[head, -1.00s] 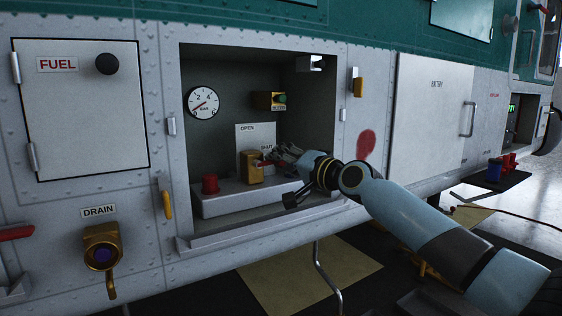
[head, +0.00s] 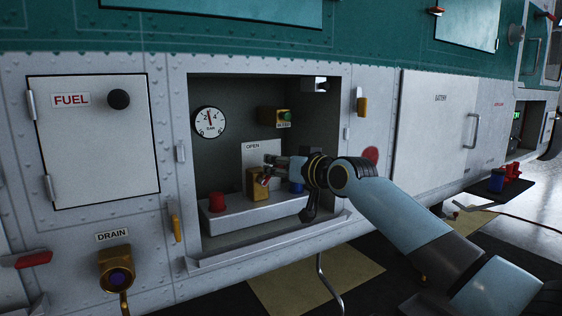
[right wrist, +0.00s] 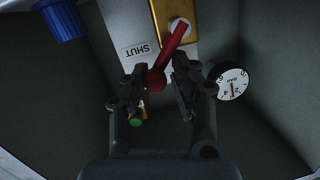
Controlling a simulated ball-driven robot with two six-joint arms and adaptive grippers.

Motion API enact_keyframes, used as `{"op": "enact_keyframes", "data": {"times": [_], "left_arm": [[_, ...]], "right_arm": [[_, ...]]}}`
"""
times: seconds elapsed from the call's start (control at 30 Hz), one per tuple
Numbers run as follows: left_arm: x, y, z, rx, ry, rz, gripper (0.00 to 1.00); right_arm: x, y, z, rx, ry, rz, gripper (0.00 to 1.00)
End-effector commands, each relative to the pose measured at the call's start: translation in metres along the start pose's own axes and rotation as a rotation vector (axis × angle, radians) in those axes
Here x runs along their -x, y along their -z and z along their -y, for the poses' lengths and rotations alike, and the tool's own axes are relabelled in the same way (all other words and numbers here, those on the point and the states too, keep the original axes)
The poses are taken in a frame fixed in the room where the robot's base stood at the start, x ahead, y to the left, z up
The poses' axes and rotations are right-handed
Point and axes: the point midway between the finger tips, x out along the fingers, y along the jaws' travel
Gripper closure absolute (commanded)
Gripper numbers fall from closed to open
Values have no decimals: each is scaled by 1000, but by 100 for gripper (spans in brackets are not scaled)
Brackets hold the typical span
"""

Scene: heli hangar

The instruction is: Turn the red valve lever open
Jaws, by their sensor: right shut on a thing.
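The red valve lever (right wrist: 168,54) runs from a pivot on a brass valve body (right wrist: 165,12) to a round red knob between my right gripper's fingers. In the head view the brass body (head: 252,183) stands on a grey ledge in the open bay, and only a small red part of the lever shows. My right gripper (head: 268,161) is shut on the lever's knob end; it also shows in the right wrist view (right wrist: 158,88). An OPEN label (head: 252,146) is on the plate behind; the SHUT label (right wrist: 140,50) shows beside the lever in the wrist view. My left gripper is out of view.
A pressure gauge (head: 208,121) on the bay's back wall has its needle near upright. A red cap (head: 217,202) and a blue cap (head: 297,188) stand on the ledge either side of the valve. A box with a green button (head: 283,116) is above. The bay's lip (head: 265,244) projects below.

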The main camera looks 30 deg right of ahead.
Motion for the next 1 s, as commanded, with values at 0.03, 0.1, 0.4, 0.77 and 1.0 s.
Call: {"op": "enact_keyframes", "data": {"times": [0.03,0.1,0.4,0.77,1.0], "left_arm": [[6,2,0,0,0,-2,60],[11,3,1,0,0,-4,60],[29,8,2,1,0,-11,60],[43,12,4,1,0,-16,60],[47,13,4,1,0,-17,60]], "right_arm": [[1,-4,0,46,-12,21,100],[1,-2,3,112,-22,26,100],[0,0,17,379,-63,50,100],[-1,-1,28,604,-98,67,100],[-1,-1,30,669,-108,71,100]]}}
